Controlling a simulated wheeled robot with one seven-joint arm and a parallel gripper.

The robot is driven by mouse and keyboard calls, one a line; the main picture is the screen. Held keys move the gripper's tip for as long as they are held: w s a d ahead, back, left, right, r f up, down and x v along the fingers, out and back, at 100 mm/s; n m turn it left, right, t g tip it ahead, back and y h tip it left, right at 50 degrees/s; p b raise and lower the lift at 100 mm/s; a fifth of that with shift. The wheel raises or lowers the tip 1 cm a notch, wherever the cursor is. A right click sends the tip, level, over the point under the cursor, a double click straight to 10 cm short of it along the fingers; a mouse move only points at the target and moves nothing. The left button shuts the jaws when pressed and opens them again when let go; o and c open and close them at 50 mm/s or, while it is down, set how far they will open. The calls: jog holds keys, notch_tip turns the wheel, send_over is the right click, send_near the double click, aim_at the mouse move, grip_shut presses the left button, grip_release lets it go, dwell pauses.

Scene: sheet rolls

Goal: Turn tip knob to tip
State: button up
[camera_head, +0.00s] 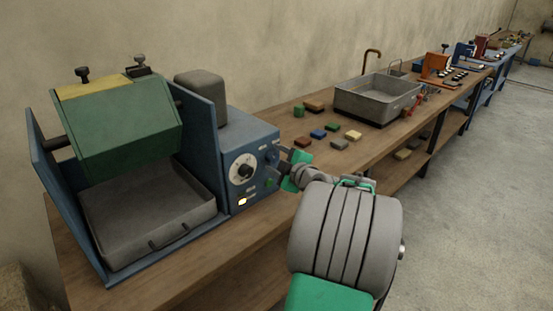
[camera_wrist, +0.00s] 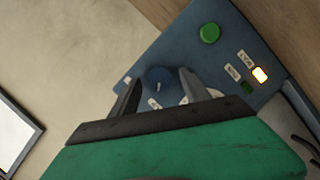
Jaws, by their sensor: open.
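A blue control panel (camera_head: 237,146) is on the front of the machine at left. My gripper (camera_head: 287,168) is at the panel's right side. In the wrist view a round blue knob (camera_wrist: 157,78) shows between the two spread fingers of my open gripper (camera_wrist: 158,82). I cannot tell whether the fingers touch it. The green button (camera_wrist: 210,33) and lit lamp (camera_wrist: 260,74) are to the right. The labels are too small to read.
The green tipping vessel (camera_head: 130,125) hangs above a grey tray (camera_head: 150,215) in the machine's blue frame. Coloured blocks (camera_head: 318,134) and a metal sink (camera_head: 375,97) are on the wooden bench to the right. The floor (camera_head: 480,190) beyond is clear.

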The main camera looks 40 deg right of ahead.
grip_shut()
dwell(0.6)
